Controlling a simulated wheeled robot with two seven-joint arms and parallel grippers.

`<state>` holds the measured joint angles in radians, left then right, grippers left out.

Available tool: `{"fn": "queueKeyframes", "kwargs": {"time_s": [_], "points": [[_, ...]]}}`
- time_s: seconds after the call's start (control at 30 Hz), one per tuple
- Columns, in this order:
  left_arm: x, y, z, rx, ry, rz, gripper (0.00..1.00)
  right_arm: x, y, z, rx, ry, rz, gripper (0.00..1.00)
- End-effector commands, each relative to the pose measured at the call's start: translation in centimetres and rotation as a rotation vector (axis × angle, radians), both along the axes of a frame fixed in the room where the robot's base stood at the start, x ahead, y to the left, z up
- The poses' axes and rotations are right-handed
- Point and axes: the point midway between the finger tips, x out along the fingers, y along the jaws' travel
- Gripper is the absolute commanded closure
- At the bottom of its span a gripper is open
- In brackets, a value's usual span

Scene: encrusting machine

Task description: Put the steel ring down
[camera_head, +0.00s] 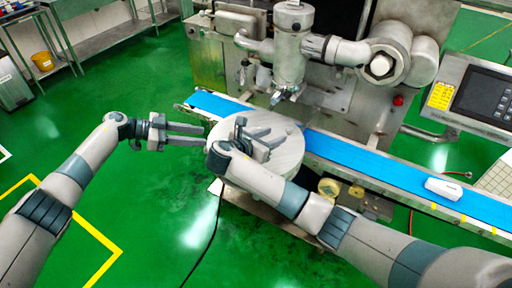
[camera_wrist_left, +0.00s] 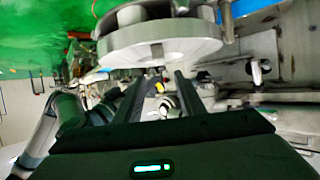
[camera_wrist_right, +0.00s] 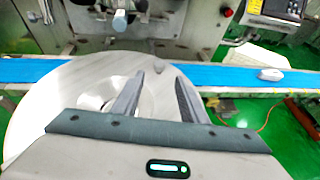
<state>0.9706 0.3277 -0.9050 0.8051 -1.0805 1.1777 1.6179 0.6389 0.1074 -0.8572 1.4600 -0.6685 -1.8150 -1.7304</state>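A round pale metal disc (camera_head: 285,160) stands in front of the blue conveyor. In the right wrist view, a shiny round metal piece (camera_wrist_right: 92,92) lies on the disc, partly behind one finger. It may be the steel ring, but I cannot tell it from a part of the disc. My right gripper (camera_head: 262,138) is over the disc, its fingers (camera_wrist_right: 160,80) apart with nothing clearly between them. My left gripper (camera_head: 204,134) is open and empty, left of the disc and over the floor. In the left wrist view, the disc (camera_wrist_left: 160,50) shows beyond its fingers.
The blue conveyor (camera_head: 345,152) runs behind the disc, with a white object (camera_head: 444,188) on its right part. The machine's nozzle (camera_head: 286,92) hangs behind the disc. A control panel (camera_head: 482,95) stands at right.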

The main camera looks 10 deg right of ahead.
Motion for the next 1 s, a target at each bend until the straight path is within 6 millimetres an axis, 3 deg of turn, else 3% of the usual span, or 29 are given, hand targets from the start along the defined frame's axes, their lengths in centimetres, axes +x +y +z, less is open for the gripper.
{"fn": "queueKeyframes", "kwargs": {"time_s": [0.3, 1.0], "points": [[0.0, 0.0, 0.0, 0.0, 0.0, 0.0, 0.64, -1.6, 2.0, 1.0, -0.001, -0.001, 0.0, 0.61], [0.0, 0.0, 0.0, 0.0, 0.0, 0.0, 0.64, -1.6, 2.0, 1.0, -0.001, 0.001, -0.001, 0.61]]}}
